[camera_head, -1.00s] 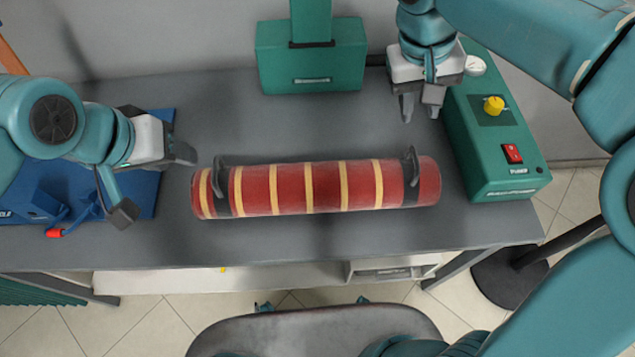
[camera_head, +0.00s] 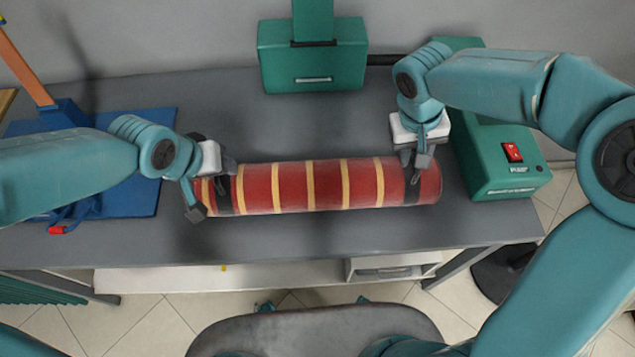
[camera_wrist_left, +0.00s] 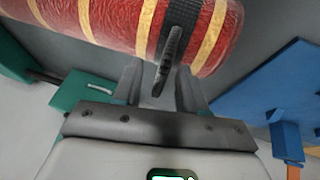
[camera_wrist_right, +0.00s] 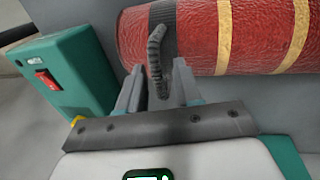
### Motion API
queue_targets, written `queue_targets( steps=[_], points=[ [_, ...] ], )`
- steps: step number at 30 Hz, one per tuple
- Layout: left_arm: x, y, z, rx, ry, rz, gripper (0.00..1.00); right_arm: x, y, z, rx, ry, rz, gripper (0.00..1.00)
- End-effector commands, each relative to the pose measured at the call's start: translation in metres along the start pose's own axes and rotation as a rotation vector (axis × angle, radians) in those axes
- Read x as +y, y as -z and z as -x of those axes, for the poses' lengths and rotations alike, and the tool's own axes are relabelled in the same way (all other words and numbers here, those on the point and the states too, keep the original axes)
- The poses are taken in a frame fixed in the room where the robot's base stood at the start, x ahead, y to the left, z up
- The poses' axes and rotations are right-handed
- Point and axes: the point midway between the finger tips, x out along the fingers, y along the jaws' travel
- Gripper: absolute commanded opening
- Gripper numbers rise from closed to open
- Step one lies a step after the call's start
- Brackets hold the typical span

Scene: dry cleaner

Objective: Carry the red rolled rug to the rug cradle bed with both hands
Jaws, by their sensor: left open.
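The red rolled rug (camera_head: 290,187) with yellow stripes lies lengthwise across the grey table, with a dark strap and handle near each end. My left gripper (camera_head: 213,188) is at the rug's left end. In the left wrist view its open fingers (camera_wrist_left: 160,85) stand on either side of the left handle (camera_wrist_left: 172,55). My right gripper (camera_head: 414,160) is over the rug's right end. In the right wrist view its fingers (camera_wrist_right: 158,82) are apart, with the right handle (camera_wrist_right: 156,55) between them. I cannot make out the rug cradle bed for certain.
A blue board (camera_head: 144,195) lies on the table's left side, with an orange post behind. A green box (camera_head: 312,70) stands at the back. A green machine with a red switch (camera_head: 500,165) is close to the right. The table (camera_head: 300,235) in front of the rug is clear.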

Motion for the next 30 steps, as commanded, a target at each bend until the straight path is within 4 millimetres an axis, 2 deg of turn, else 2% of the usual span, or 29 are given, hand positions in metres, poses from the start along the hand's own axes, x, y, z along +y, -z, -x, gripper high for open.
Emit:
queue_targets(
  steps=[5,7,9,10,30],
  points=[
    [-0.0001,-0.0001,0.0000,0.000,0.000,0.000,0.41,0.0000,0.0000,-0.0001,0.000,0.000,0.000,0.34],
    [-0.0001,-0.0001,0.0001,0.000,0.000,0.000,0.25,0.0000,0.0000,0.0000,0.000,0.000,0.000,0.18],
    [-0.0001,-0.0001,0.0001,-0.001,0.000,0.000,0.02,0.0000,0.0000,0.0001,0.000,0.000,0.000,0.00],
    [0.0000,-0.0001,0.0002,0.000,0.000,0.000,0.00,0.0000,0.0000,0.0001,0.000,0.000,0.000,0.00],
    [0.0001,0.0002,0.0008,0.000,0.000,0.000,0.00,0.0000,0.0002,0.0009,0.001,0.000,-0.001,0.00]
  ],
)
